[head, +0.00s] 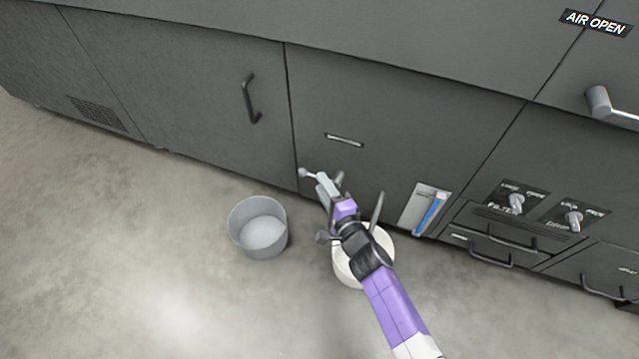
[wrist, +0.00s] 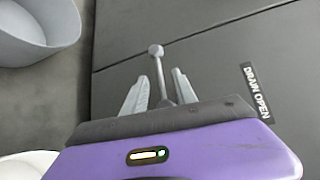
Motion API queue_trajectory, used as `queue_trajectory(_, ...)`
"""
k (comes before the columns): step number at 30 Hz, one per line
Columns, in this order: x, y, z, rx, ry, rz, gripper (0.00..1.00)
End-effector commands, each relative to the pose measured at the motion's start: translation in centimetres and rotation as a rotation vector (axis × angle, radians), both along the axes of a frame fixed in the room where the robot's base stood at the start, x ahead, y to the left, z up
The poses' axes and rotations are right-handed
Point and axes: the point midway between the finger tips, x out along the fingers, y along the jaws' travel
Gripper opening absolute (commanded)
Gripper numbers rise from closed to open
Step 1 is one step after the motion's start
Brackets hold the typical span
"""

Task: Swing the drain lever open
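The drain lever (wrist: 160,68) is a thin grey rod with a ball knob at its end, at the dark cabinet front. In the head view its ball knob (head: 305,173) shows just beyond my fingers. My gripper (wrist: 158,80) is open, with one finger on each side of the rod and a visible gap on both sides. The ball sticks out past the fingertips. It also shows in the head view, where my gripper (head: 326,187) is low against the cabinet. The lever's base is hidden behind my gripper. A "DRAIN OPEN" label (wrist: 257,93) is on the panel to the right.
A grey bucket (head: 259,228) stands on the floor left of my gripper. A white round container (head: 346,272) is partly hidden under my arm. A blue-striped gauge (head: 428,210) and drawers with handles (head: 512,239) are to the right. Floor at left is clear.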

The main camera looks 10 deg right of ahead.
Motion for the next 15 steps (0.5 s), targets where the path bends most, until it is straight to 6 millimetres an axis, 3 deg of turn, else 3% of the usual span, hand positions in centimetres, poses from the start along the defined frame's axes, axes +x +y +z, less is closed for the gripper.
queue_trajectory(6,2.2,0.5,-0.5,0.0,0.0,0.0,0.33)
queue_trajectory(15,2.6,0.6,-0.4,0.0,0.001,0.0,0.33)
